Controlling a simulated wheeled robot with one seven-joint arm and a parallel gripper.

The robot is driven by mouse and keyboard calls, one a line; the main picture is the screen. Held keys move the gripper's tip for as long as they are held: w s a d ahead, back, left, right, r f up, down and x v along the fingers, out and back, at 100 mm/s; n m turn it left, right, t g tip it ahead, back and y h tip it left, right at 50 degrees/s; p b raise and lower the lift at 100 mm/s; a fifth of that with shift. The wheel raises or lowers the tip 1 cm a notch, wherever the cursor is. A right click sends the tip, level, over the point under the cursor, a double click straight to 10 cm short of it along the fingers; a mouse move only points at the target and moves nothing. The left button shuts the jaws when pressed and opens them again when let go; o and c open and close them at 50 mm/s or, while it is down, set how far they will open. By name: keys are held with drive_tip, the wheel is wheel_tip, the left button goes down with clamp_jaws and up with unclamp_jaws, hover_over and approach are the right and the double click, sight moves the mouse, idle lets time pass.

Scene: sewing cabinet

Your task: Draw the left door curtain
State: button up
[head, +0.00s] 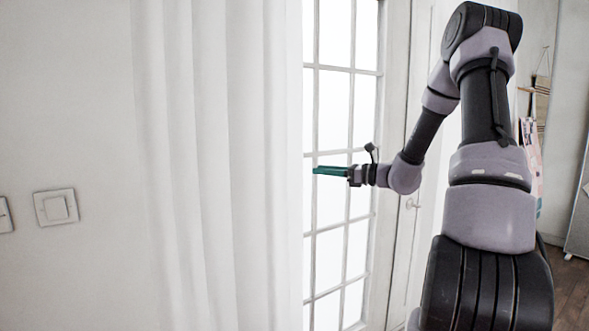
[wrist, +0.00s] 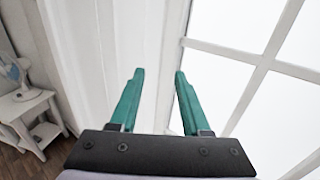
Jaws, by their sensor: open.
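The white left door curtain (head: 215,160) hangs in long vertical folds at the left of the glazed door (head: 335,130). Its right edge lies along the left side of the panes. My gripper (head: 318,171) has green fingers and points left toward that edge, in front of the glass. In the wrist view my gripper (wrist: 158,75) is open, with its two fingers apart and nothing seen held between them. The white curtain (wrist: 105,50) fills the area ahead and to the left there. I cannot tell how far the fingertips are from the cloth.
Light switches (head: 55,207) are on the white wall at left. A door handle (head: 411,203) is right of the panes. The wrist view shows a small white table (wrist: 28,112) with a fan (wrist: 14,72) at left. Wooden floor (head: 572,285) shows at far right.

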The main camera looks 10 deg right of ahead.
drive_tip(key=x, duration=0.9)
drive_tip(key=shift+w+a, duration=0.2)
drive_tip(key=shift+a, duration=0.2)
clamp_jaws()
idle(0.9)
